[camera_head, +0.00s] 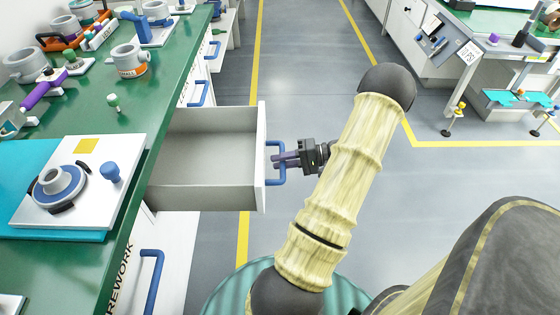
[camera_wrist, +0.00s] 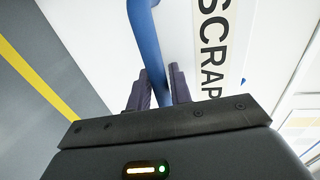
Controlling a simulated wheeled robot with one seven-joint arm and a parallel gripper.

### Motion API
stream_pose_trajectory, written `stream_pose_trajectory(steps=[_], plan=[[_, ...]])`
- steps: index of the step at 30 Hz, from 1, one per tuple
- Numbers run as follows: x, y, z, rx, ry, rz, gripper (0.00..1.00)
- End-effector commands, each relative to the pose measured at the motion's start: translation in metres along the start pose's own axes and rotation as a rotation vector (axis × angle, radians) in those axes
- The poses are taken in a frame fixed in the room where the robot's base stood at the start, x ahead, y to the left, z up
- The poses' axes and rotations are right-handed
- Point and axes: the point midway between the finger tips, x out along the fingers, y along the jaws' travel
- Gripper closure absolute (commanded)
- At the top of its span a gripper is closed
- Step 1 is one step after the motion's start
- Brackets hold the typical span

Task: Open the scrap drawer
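The scrap drawer (camera_head: 261,190) is pulled well out from the green-topped bench in the head view, and its grey inside looks empty. Its white front carries a blue bar handle (camera_head: 274,147) and, in the wrist view, a label (camera_wrist: 213,45) reading SCRAP. My gripper (camera_head: 278,161) is at the handle, on the outer side of the drawer front. In the wrist view its two dark fingers (camera_wrist: 160,88) lie on either side of the blue handle (camera_wrist: 146,35), close against it. The lower part of the handle is hidden behind the gripper body.
The green bench top (camera_head: 158,85) holds a white plate (camera_head: 88,148) with a blue round part and several grey fittings. A closed front with a blue handle (camera_head: 151,270) is below. Open grey floor (camera_head: 330,60) lies right of the drawer, with another bench (camera_head: 455,50) at upper right.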

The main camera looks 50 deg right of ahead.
Motion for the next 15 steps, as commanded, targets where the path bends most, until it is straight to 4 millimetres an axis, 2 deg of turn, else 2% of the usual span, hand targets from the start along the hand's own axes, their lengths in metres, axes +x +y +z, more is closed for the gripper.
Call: stream_pose_trajectory(steps=[2,11,15], plan=[[0.0004,-0.0002,0.0,-0.001,-0.001,0.0,0.64],[-0.0001,-0.0004,0.0006,0.0,-0.003,-0.001,0.64],[-0.0088,-0.0009,0.0001,0.0,-0.001,-0.002,0.64]])
